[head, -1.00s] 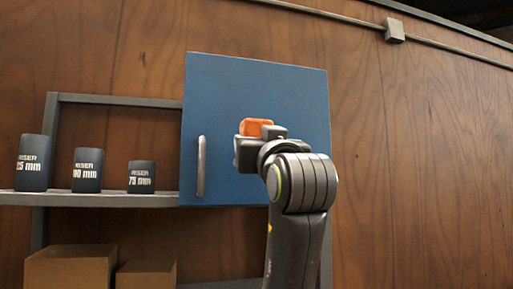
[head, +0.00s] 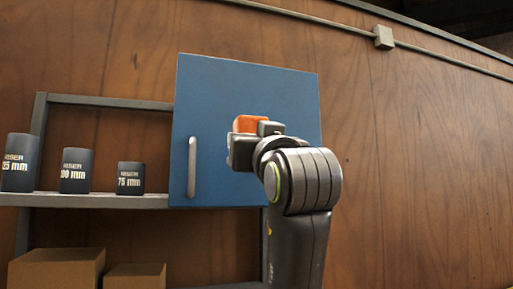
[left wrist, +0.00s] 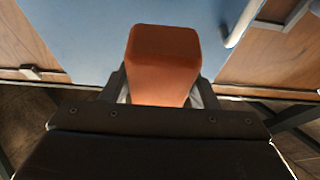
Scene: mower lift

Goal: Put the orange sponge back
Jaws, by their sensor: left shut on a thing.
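The orange sponge (head: 248,123) is held in my left gripper (head: 255,140), raised in front of a blue cabinet door (head: 225,85). In the left wrist view the sponge (left wrist: 163,62) sticks out from between the two fingers (left wrist: 160,88), which are shut on its sides, with the blue door behind it. The door looks closed and has a pale vertical handle (head: 192,168) near its left edge, to the left of the gripper. What is behind the door is hidden. I cannot tell the gap between sponge and door. My right gripper is not in view.
A grey shelf (head: 90,201) left of the door carries three dark riser cylinders (head: 75,171). Cardboard boxes (head: 58,269) stand below it. A brown wooden wall (head: 430,170) is behind, with a conduit and junction box (head: 384,38). Space right of the door is clear.

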